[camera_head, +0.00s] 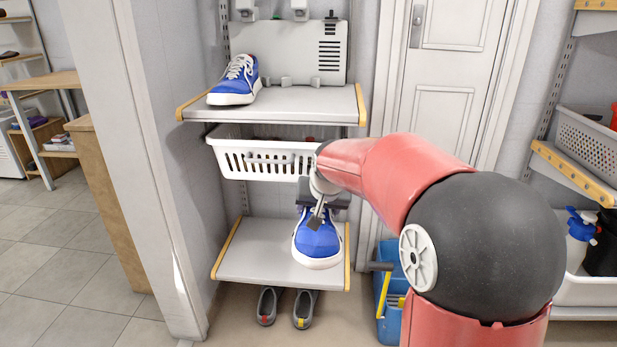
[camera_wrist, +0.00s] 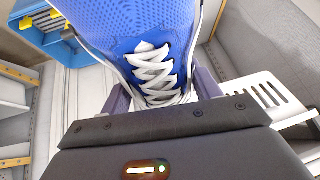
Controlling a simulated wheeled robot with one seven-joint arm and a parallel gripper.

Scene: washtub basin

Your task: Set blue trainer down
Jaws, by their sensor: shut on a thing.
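A blue trainer (camera_head: 318,243) with a white sole and white laces is in my gripper (camera_head: 318,214), over the right part of the lower shelf (camera_head: 250,258). Its toe points toward the camera. I cannot tell whether its sole touches the shelf. In the wrist view the trainer (camera_wrist: 150,35) fills the upper middle, with its laces close to the gripper (camera_wrist: 160,98), whose fingers sit on both sides of it. The trainer's heel is hidden behind my gripper. A second blue trainer (camera_head: 238,80) stands on the upper shelf (camera_head: 300,104).
A white slotted basket (camera_head: 262,158) hangs between the two shelves. Grey shoes (camera_head: 267,305) stand on the floor below. A blue bucket (camera_head: 390,310) with a yellow part stands right of the shelf, near a white door (camera_head: 445,80). The lower shelf's left part is bare.

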